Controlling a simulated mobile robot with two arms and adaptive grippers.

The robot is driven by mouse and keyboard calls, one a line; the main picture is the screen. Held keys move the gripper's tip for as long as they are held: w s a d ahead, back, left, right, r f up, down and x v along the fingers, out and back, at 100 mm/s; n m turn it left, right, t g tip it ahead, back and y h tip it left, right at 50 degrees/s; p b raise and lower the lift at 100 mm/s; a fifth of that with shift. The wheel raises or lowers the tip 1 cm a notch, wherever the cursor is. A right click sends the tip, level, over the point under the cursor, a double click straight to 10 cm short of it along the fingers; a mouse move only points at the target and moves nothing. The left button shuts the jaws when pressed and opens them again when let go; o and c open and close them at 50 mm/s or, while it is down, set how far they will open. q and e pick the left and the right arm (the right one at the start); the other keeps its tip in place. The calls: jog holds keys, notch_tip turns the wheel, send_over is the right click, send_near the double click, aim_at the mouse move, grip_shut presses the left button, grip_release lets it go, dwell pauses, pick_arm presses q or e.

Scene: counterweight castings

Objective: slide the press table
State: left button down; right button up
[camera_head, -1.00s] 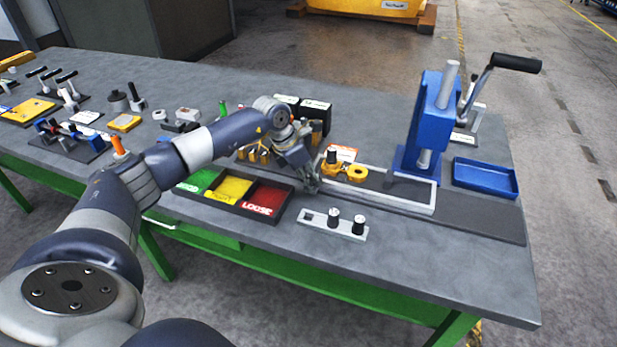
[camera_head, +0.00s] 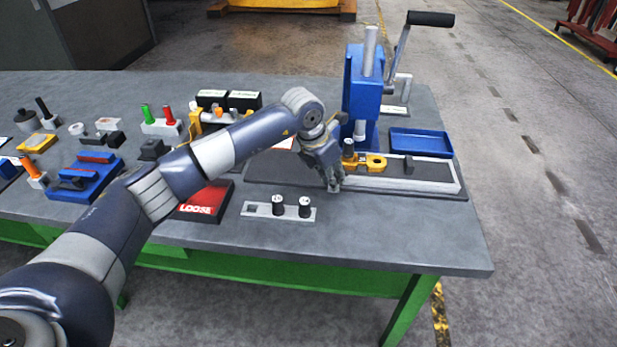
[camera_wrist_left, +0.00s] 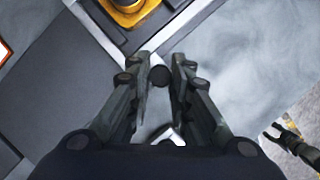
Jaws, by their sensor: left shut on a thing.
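The press table is a dark plate with a pale rim (camera_head: 410,187), lying on a dark base strip in front of the blue press (camera_head: 362,85). A yellow casting (camera_head: 374,162) with a dark-topped peg sits on its left part, close to the press. My left gripper (camera_head: 334,187) is at the table's left front end, pointing down. In the left wrist view its fingers (camera_wrist_left: 160,80) close around a small dark round knob (camera_wrist_left: 160,76) beside the pale rim. The press table's far left end is partly hidden by my arm. A dark gripper-like shape (camera_wrist_left: 290,143), probably my right gripper, shows at lower right there.
A blue tray (camera_head: 420,143) lies right of the press. A red "LOOSE" bin (camera_head: 205,200) is further left. Bare bench lies at the front right.

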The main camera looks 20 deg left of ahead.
pick_arm(q)
jog(key=shift+w+d+r+b, duration=0.1)
jog(key=shift+w+d+b, duration=0.05)
jog(key=shift+d, duration=0.5)
jog(key=shift+w+d+b, duration=0.15)
jog(key=shift+d, duration=0.45)
jog(key=c, duration=1.7)
grip_release()
jog(key=shift+o, duration=1.2)
jog(key=shift+d, duration=0.2)
jog(key=shift+a, duration=0.1)
jog(key=shift+a+r, duration=0.1)
jog(key=shift+r, duration=0.2)
jog(key=v, duration=1.1)
jog(key=shift+s, duration=0.1)
